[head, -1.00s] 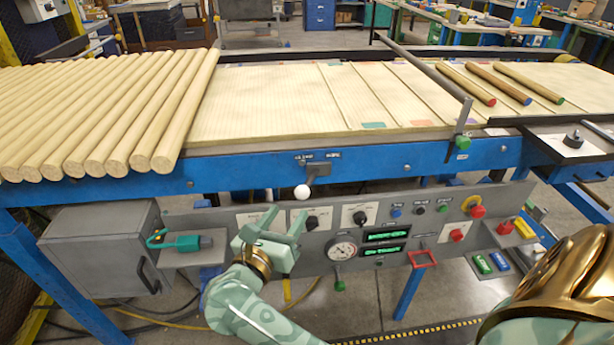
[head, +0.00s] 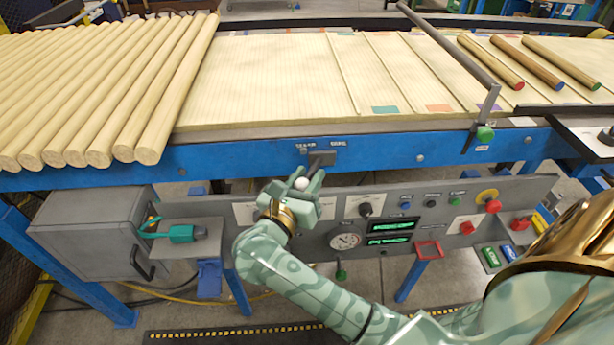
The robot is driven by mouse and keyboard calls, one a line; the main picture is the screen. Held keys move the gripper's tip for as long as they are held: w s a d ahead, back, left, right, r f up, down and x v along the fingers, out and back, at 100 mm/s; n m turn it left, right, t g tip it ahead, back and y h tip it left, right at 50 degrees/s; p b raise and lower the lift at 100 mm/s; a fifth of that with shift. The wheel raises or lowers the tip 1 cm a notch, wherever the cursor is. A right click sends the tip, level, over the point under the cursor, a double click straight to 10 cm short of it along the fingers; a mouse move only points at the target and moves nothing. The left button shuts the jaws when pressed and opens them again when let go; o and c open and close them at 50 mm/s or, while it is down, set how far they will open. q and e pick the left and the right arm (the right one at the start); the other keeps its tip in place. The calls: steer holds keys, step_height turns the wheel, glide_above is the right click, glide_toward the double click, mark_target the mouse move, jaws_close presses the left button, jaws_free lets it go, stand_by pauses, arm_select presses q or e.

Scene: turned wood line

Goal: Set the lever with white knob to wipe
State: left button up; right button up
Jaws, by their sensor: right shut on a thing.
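The lever with the white knob (head: 301,183) hangs from a small dark bracket (head: 321,159) on the blue front rail. It slants down and slightly left from the bracket. Two small labels sit above the bracket, too blurred to read surely. My right gripper (head: 299,187) is at the lever's lower end, its pale green fingers shut on the white knob. The fingers hide part of the knob and the lower shaft. My left gripper is not in view.
Behind the gripper is a grey control panel (head: 398,195) with a gauge (head: 345,241), a black dial (head: 365,210) and several buttons. A teal-handled tool (head: 187,233) lies on a shelf at left. Wooden rods (head: 150,100) and pale boards (head: 265,75) cover the table above.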

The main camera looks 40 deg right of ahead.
jaws_close()
